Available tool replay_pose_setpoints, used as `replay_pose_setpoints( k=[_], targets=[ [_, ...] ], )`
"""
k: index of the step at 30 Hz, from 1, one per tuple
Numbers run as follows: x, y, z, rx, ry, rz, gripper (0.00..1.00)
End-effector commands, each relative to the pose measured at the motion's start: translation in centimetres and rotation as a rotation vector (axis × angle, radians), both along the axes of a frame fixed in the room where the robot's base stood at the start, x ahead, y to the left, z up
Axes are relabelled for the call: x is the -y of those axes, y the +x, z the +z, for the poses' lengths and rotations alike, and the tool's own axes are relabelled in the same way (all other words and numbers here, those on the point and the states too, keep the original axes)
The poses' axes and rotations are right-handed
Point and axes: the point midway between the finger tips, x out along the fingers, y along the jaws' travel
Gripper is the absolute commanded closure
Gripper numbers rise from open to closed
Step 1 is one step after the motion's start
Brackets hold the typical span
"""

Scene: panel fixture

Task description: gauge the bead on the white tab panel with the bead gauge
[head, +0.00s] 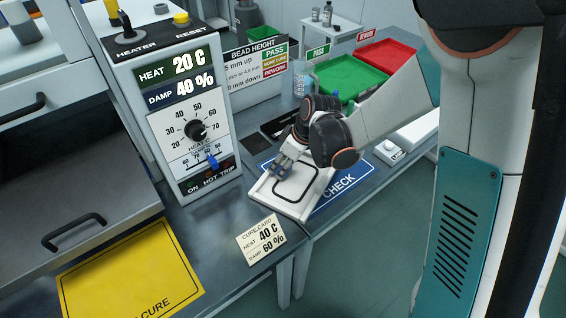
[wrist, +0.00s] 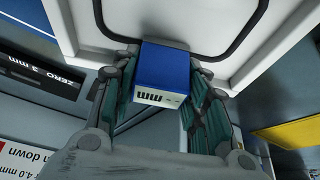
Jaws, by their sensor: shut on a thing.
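The white tab panel (head: 302,186) lies flat on the blue CHECK mat (head: 345,182). A black bead (head: 314,185) runs on it as a rounded loop. My gripper (head: 284,168) is over the panel's far left part, shut on the blue bead gauge (head: 281,173). In the wrist view the gauge (wrist: 165,70) sits between both fingers, its blue face above the panel (wrist: 205,30) beside the bead (wrist: 235,45). Its white end shows "mm" marks; I cannot read a value. I cannot tell if the gauge touches the bead.
The heater cabinet (head: 170,110) reads 20 C and 40 %. A card (head: 260,240) says 40 C, 60 %. A yellow CURE mat (head: 130,275) lies at front left. Green (head: 350,76) and red (head: 386,56) trays stand behind. A "ZERO 3 mm" block (wrist: 40,76) shows in the wrist view.

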Motion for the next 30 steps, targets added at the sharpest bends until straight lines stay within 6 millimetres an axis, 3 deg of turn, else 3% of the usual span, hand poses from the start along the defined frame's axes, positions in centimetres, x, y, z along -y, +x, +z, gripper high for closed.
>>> replay_pose_setpoints(
  k=[30],
  targets=[
    [0.0, 0.0, -0.64, 0.0, 0.0, 0.0, 0.88]
  ],
)
